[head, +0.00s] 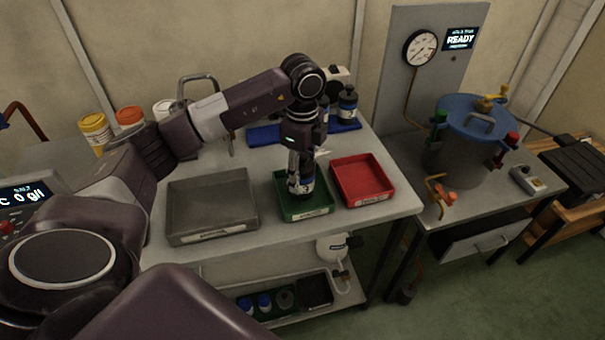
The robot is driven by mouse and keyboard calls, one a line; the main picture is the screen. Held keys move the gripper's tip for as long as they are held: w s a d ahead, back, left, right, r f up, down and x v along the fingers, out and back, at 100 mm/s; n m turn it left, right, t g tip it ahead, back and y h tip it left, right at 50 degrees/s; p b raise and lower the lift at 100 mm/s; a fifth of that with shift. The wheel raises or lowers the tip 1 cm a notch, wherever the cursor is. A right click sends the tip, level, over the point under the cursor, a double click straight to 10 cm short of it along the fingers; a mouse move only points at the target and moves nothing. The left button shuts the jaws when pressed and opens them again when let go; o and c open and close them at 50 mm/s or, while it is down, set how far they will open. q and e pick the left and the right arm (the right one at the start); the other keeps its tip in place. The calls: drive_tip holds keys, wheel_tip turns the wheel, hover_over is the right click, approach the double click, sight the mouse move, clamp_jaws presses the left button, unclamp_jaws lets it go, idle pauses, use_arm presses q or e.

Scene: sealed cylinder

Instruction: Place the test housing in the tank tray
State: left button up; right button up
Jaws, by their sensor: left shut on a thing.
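My left gripper (299,165) points straight down over the green tray (308,215), shut on a small cylinder with a blue band that looks like the test housing (301,184). The fingers hide much of the housing. It is upright, and its lower end is within the green tray's outline; I cannot tell whether it touches the bottom. The green tray sits between a grey tray (212,205) and a red tray (362,181). Each has a front label too small to read, so I cannot tell which is the tank tray. My right gripper is not in view.
A blue rack (262,136) with dark bottles (348,103) stands behind the trays. Yellow (95,131) and orange-lidded tubs are at the back left. A blue-lidded pressure tank (468,140) stands on the right bench, beside a gauge panel reading READY. A lower shelf holds several items.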

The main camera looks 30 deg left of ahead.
sight(302, 156)
use_arm(q)
drive_tip(key=shift+f, duration=0.35)
drive_tip(key=o, duration=1.6)
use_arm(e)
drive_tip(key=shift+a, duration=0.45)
use_arm(q)
drive_tip(key=shift+r, duration=0.4)
wheel_tip(302, 156, up, 10)
drive_tip(key=shift+r+b, duration=0.1)
drive_tip(key=shift+b, duration=0.5)
drive_tip(key=shift+r, duration=0.65)
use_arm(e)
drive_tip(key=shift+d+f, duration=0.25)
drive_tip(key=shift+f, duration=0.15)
